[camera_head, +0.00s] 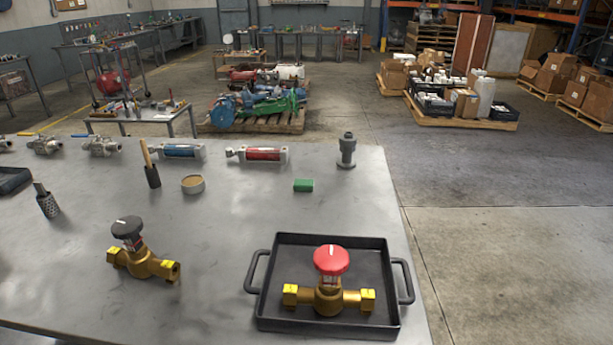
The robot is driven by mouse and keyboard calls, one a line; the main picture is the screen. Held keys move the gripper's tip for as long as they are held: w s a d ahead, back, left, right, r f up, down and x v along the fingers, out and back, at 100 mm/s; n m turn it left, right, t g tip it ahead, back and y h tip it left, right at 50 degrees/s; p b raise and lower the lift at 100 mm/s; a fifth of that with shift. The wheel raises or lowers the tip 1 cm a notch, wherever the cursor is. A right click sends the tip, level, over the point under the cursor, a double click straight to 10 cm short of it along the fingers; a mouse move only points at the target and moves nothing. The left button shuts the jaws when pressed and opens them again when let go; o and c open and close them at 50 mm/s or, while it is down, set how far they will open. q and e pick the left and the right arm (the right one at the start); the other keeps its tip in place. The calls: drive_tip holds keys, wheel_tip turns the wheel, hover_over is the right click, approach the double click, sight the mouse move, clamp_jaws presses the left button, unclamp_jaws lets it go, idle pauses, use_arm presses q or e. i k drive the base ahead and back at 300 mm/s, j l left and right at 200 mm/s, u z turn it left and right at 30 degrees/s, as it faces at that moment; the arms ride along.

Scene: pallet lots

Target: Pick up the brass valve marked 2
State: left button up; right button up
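Two brass valves are on the metal table. One brass valve with a black handwheel (144,263) stands on the bare tabletop at the front left. The other brass valve with a red handwheel (328,299) sits inside a black tray (277,265) at the front right. Both have yellow patches on their ends, but the marks on them are too small to read, so I cannot tell which is marked 2. Neither of my grippers is in view.
The metal table (225,228) has clear room between the black-handled valve and the tray.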

sight(140, 262)
drive_tip(key=k+j+z, duration=0.1)
drive_tip(key=j, duration=0.3)
drive_tip(key=k+j+z, duration=0.1)
drive_tip(key=j, duration=0.3)
drive_tip(key=k+j+z, duration=0.1)
drive_tip(key=j, duration=0.3)
drive_tip(key=k+j+z, duration=0.1)
drive_tip(key=k+j, duration=0.2)
